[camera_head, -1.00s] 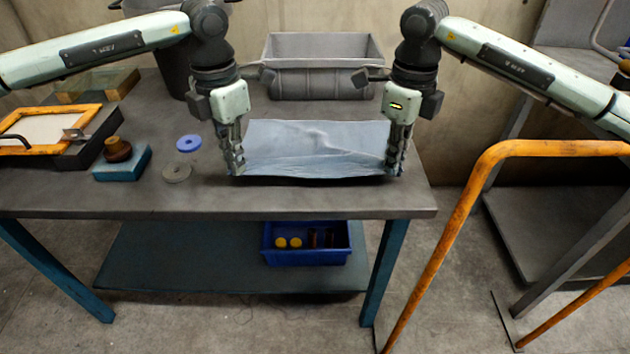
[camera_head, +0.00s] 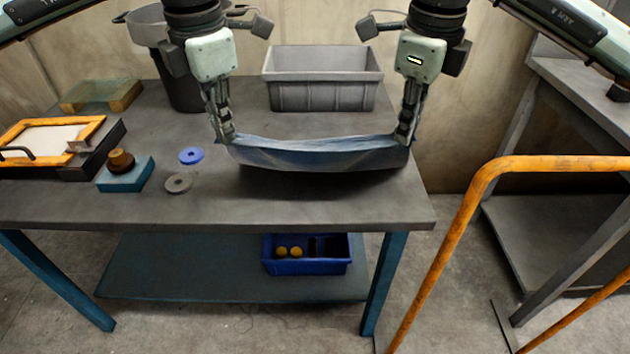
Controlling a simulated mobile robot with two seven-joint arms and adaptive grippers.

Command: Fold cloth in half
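The blue-grey cloth (camera_head: 315,157) hangs between my two grippers above the workbench, sagging a little in the middle, with a dark shadow under it. My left gripper (camera_head: 228,139) is shut on its left corner. My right gripper (camera_head: 404,139) is shut on its right corner. The near edge appears lifted off the bench; whether the far part of the cloth still touches the bench is hidden behind the raised front.
A grey bin (camera_head: 322,92) stands behind the cloth. A blue disc (camera_head: 191,155), a grey disc (camera_head: 178,183), a blue block (camera_head: 125,175) with a brown knob and an orange frame (camera_head: 88,130) lie to the left. The bench's front (camera_head: 250,210) is clear.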

